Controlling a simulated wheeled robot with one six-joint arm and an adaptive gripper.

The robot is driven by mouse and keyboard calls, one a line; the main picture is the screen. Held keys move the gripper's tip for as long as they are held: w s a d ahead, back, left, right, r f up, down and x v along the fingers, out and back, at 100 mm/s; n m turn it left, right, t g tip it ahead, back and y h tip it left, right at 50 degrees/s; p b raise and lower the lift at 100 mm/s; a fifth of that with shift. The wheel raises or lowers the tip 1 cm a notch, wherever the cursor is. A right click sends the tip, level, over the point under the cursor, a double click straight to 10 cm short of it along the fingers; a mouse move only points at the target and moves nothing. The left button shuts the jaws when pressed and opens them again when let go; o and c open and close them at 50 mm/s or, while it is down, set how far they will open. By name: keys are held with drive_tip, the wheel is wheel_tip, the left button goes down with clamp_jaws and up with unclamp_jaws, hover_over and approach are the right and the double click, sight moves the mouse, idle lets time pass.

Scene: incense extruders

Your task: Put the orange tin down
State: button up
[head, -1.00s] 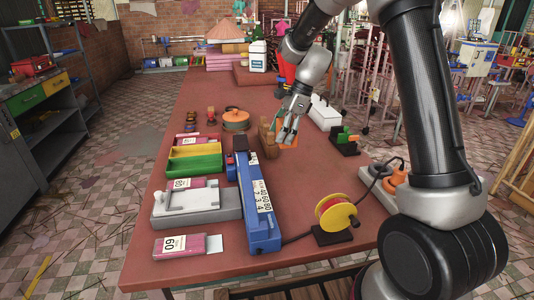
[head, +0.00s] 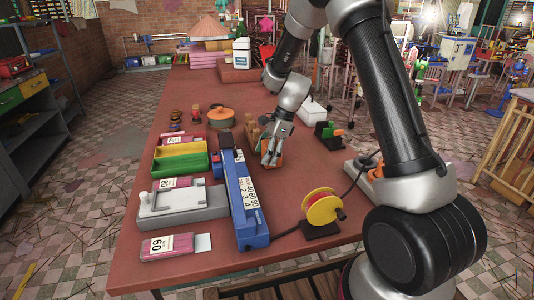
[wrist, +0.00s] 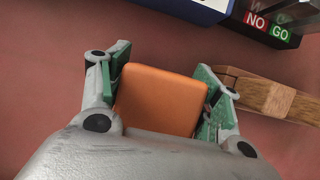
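The orange tin (wrist: 160,98) sits between the green-padded fingers of my gripper (wrist: 162,95) in the wrist view, with a pad against each side. In the head view my gripper (head: 271,160) points down just right of the long blue gauge block, low over the red-brown tabletop (head: 295,185). Only a sliver of the tin (head: 278,157) shows there, mostly hidden behind the fingers. I cannot tell whether its underside touches the table.
The blue gauge (head: 246,205) stands close left of the gripper; its NO/GO label (wrist: 268,22) shows in the wrist view. A wooden piece (wrist: 270,97) lies close by the right finger. A yellow reel (head: 322,208) stands nearer me. The tabletop between gripper and reel is clear.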

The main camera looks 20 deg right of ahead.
drive_tip(key=o, duration=0.3)
